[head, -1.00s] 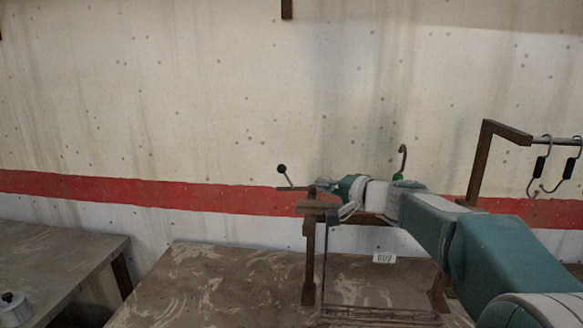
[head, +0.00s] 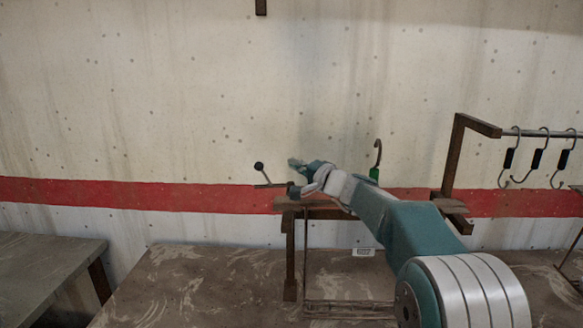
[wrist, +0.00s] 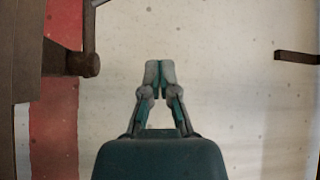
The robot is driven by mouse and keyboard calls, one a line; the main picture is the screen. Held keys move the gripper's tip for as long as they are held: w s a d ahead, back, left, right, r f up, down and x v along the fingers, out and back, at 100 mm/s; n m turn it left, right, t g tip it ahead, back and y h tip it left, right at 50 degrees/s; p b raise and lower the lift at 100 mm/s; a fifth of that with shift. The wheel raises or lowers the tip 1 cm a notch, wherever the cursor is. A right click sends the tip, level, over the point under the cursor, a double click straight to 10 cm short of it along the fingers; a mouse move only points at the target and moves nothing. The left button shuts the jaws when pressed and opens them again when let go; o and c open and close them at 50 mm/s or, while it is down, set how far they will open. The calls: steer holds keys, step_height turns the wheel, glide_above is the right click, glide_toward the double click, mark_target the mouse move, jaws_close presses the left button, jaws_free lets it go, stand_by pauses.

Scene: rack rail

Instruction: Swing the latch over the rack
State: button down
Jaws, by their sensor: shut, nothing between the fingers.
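The latch is a thin grey lever with a black ball knob (head: 259,167), standing out to the left at the end of the brown rack (head: 325,213). Part of a grey rod and a round brown pivot (wrist: 84,64) show at the upper left of the wrist view. My gripper (head: 294,162) is above the rack's left end, to the right of the knob and apart from it. In the wrist view my gripper (wrist: 160,72) has its fingertips together, with only the pale wall behind them. My arm hides part of the rack.
A hook with a green handle (head: 374,174) stands behind my arm. Several black-handled hooks (head: 508,158) hang from a rail at the right. A small white label (head: 363,252) is on the brown table (head: 200,290). Another table (head: 45,265) is at the left.

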mark_target(262, 166)
steer(key=w+a, duration=0.1)
steer(key=a, duration=0.6)
steer(key=shift+f, duration=0.15)
stand_by(0.5)
steer(key=shift+s+d+n+g+y, duration=0.1)
steer(key=shift+s+n+g+y, duration=0.15)
steer(key=shift+n+g+y, duration=0.45)
steer(key=shift+s+d+n+g+y, duration=0.1)
steer(key=shift+s+n+g+y, duration=0.1)
steer(key=shift+n+g+y, duration=0.5)
steer(key=shift+s+d+n+g+y, duration=0.15)
steer(key=shift+n+g, duration=0.15)
steer(key=shift+g, duration=0.3)
steer(key=shift+s+a+n+g+y, duration=0.1)
steer(key=shift+s+n+g+y, duration=0.15)
steer(key=shift+g, duration=0.35)
steer(key=shift+s+d+n+g+y, duration=0.1)
steer(key=shift+n+g, duration=0.25)
steer(key=shift+g, duration=0.25)
steer(key=shift+s+d, duration=0.25)
steer(key=shift+s, duration=0.4)
steer(key=shift+s+d, duration=0.4)
steer(key=shift+d, duration=0.05)
steer(key=shift+a, duration=0.1)
